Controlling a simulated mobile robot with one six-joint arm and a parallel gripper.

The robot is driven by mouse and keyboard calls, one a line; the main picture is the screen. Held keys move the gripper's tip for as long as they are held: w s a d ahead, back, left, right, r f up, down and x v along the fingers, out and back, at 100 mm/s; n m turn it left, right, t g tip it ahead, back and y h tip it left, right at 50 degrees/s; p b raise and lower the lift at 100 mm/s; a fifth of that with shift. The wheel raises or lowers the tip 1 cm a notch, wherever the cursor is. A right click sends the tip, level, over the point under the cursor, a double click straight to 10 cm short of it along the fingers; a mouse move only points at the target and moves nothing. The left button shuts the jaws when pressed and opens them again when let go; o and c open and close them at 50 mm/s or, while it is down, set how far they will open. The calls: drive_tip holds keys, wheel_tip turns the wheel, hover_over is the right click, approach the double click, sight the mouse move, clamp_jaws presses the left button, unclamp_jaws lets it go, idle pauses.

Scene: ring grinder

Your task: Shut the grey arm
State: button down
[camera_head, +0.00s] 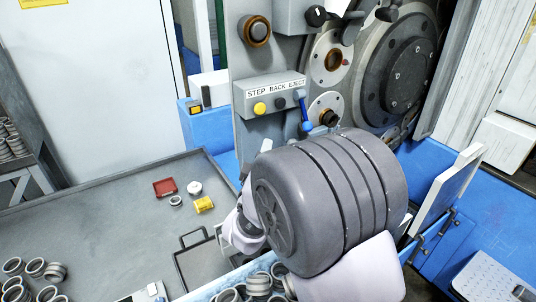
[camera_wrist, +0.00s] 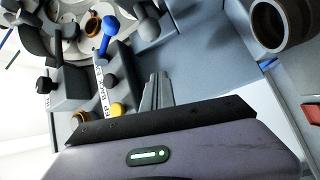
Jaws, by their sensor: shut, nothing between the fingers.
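The grey machine (camera_head: 262,95) stands at the back with a STEP BACK EJECT panel. A short grey arm (camera_head: 351,27) seems to stick out near its top, by the black knobs; I cannot tell for sure that this is the arm meant, nor how far open it is. In the wrist view my gripper (camera_wrist: 157,90) is shut and empty, with its fingers pointing toward the machine, apart from the buttons and the blue lever (camera_wrist: 108,38). In the head view my own arm link hides the fingers.
The panel carries a yellow button (camera_head: 260,108), a black button (camera_head: 281,104) and a blue lever (camera_head: 305,112). A large round plate (camera_head: 405,75) is at right.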

drive_tip(key=w+d, duration=0.1)
drive_tip(key=w+d+b, duration=0.1)
drive_tip(key=w+d, duration=0.1)
drive_tip(key=d, duration=0.1)
drive_tip(key=shift+w+f+b, duration=0.1)
drive_tip(key=shift+f+b, duration=0.2)
drive_tip(key=shift+b, duration=0.1)
drive_tip(key=shift+d, duration=0.1)
